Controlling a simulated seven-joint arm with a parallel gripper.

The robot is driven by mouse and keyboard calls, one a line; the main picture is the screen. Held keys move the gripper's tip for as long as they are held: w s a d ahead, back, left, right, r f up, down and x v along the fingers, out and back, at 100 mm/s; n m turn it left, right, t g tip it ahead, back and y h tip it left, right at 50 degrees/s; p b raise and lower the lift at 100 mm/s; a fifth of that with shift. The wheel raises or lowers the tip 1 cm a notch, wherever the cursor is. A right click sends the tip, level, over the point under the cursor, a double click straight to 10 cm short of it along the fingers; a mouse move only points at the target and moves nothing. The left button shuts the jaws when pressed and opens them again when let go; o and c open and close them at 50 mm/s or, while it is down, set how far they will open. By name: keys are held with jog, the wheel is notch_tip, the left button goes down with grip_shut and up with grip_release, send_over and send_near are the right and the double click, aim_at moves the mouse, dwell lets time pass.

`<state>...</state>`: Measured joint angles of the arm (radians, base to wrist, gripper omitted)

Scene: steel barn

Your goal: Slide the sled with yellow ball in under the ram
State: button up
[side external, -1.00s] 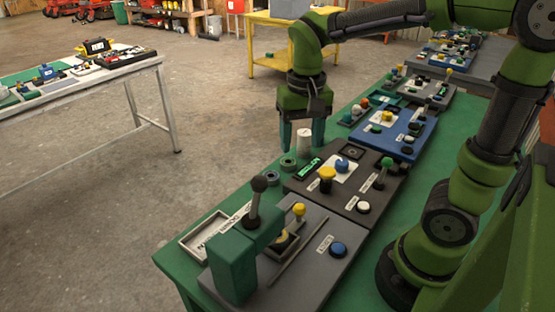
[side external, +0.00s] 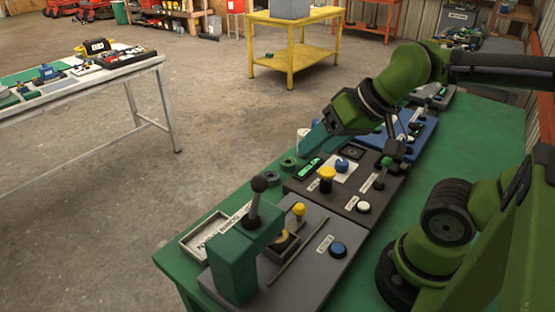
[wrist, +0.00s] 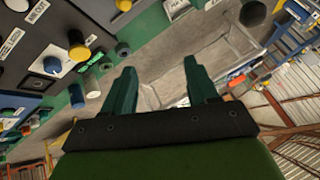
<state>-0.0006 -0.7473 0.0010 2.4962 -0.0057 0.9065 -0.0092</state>
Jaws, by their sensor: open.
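The sled's yellow ball (side external: 298,209) stands upright beside the green press (side external: 232,262) on the grey board. A small light-rimmed tray with a yellowish disc (side external: 284,241) sits just below the ball, partly behind the press arm. The ram under the press head is hidden in the side view; its black-knobbed lever (side external: 256,200) points up. My gripper (side external: 308,146) is open and empty, tilted, above the far boards and well away from the ball. Its teal fingers (wrist: 161,88) are spread in the wrist view, with nothing between them.
A blue button (side external: 338,249) and a thin rod (side external: 298,252) lie right of the press. A lettered tray (side external: 205,232) is on the left. Green table (side external: 440,140) is bare at right.

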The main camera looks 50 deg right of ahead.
notch_tip(320, 180, down, 2)
jog(key=w+n+g, duration=0.2)
jog(key=n+g, duration=0.1)
jog(key=n+g+h, duration=0.2)
jog(key=n+g, duration=0.1)
jog(key=g, duration=0.1)
send_over(297, 211)
notch_tip(297, 211, down, 5)
notch_tip(297, 211, down, 11)
jog(key=shift+f, duration=0.15)
notch_tip(297, 211, up, 8)
jog(key=shift+w+r, duration=0.1)
jog(key=w+d+f, duration=0.2)
jog(key=w+d, duration=0.1)
jog(key=w, duration=1.3)
jog(key=f, duration=1.1)
jog(key=shift+w+d+f, duration=0.2)
jog(key=shift+w+d, duration=0.15)
jog(key=shift+d, duration=0.05)
notch_tip(297, 211, up, 17)
jog(key=shift+w+d+f, duration=0.2)
jog(key=shift+d, duration=0.15)
